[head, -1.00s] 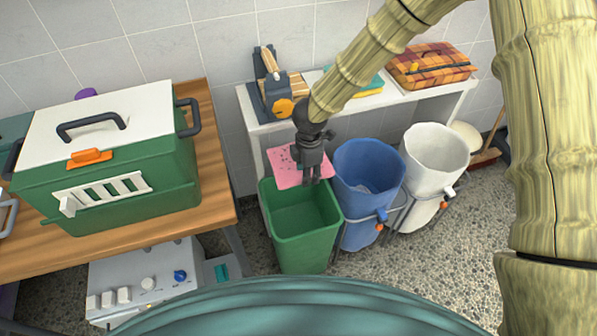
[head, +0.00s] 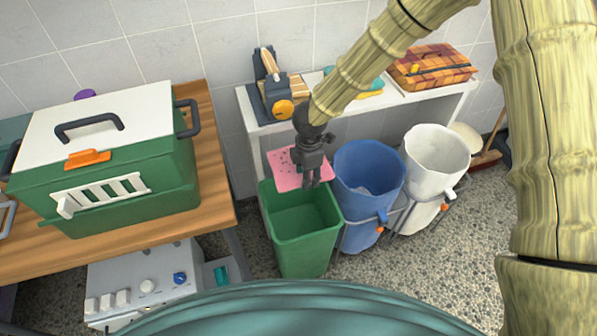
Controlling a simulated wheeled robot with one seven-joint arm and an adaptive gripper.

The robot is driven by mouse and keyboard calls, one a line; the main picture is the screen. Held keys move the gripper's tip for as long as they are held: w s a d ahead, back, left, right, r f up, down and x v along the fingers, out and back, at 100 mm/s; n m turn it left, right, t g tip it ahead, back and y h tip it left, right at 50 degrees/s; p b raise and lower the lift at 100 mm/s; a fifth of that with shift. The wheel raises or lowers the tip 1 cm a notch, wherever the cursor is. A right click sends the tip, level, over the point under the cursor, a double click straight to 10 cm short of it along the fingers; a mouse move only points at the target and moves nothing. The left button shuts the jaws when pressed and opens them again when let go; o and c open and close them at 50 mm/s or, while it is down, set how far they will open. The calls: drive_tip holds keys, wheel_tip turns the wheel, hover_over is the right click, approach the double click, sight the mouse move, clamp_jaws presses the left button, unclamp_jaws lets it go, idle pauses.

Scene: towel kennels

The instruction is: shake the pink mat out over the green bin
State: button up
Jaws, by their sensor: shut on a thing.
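The pink mat (head: 285,174) hangs at my gripper (head: 311,184), over the back part of the green bin's opening. Dark specks show on the mat's surface. My gripper is shut on the mat, pointing down, and partly covers its right side. The green bin (head: 303,248) stands open on the floor below, and its visible inside looks empty. The mat's lower edge is near the bin's back rim; I cannot tell whether they touch.
A blue bin (head: 367,180) stands close on the right, with a white bin (head: 434,155) beyond it. A white shelf (head: 250,112) is behind. A green carrier (head: 115,165) sits on the wooden table (head: 218,190) at left.

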drive_tip(key=shift+r, duration=0.45)
wheel_tip(320, 180, down, 7)
drive_tip(key=b, duration=0.4)
drive_tip(key=shift+b, duration=0.35)
drive_tip(key=shift+f, duration=0.1)
